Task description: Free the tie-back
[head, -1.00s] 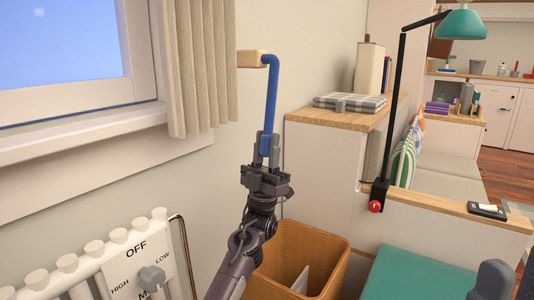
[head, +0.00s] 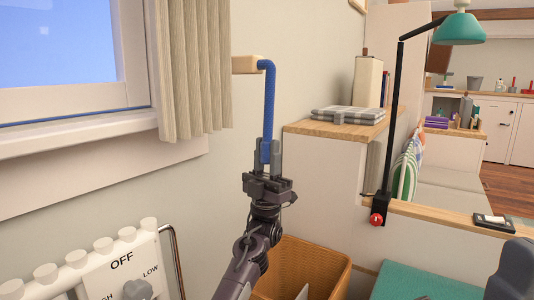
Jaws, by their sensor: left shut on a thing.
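The tie-back is a blue cord (head: 267,100) that hangs over the end of a pale wooden peg (head: 247,65) on the wall, right of the curtain. My left gripper (head: 268,155) points up below the peg and is shut on the lower end of the cord. The cord runs nearly straight up from the jaws and bends over the peg's right end. The beige curtain (head: 190,70) hangs beside the window. Part of my right arm may show as a dark shape at the lower right corner; its jaws are out of view.
A wicker basket (head: 325,268) stands below my left arm. A white heater panel with a knob (head: 137,290) is at lower left. A wooden-topped cabinet (head: 325,128) with a folded checked cloth (head: 346,115) and a black lamp post (head: 390,130) stand to the right.

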